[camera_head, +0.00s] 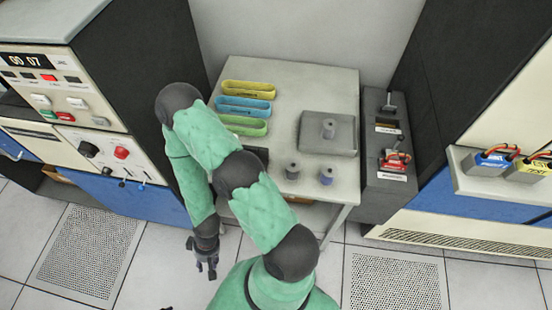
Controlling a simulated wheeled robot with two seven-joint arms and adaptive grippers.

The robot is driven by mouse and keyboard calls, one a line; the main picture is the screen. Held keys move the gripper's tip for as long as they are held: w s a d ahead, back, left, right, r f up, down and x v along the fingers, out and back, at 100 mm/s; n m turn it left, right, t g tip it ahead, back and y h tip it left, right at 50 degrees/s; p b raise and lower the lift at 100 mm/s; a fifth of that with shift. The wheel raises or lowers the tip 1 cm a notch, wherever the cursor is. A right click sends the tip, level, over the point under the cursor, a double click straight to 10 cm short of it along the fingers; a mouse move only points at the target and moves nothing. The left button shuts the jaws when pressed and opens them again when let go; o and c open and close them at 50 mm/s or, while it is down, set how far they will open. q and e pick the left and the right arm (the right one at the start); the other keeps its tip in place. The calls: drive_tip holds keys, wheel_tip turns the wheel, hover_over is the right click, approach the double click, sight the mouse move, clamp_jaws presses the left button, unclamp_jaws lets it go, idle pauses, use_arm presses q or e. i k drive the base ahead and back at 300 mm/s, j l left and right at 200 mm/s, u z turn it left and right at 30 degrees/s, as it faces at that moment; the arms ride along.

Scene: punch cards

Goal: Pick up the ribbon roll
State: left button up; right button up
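Small grey spool-like rolls stand upright on a light table (345,85). One roll (292,170) is near the front edge, and a bluish-grey roll (326,175) is just right of it. A third roll (329,129) stands on a flat grey box (315,146). I cannot tell which is the ribbon roll.
Yellow (248,91), blue (243,107) and green (242,126) trays lie at the table's left. My green arm crosses the table's front left, partly hiding a dark object (258,154). A control cabinet (75,100) stands left; a dark unit with a red device (393,161) stands right.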

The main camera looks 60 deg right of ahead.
sight(292, 166)
drive_tip(key=z, duration=2.4)
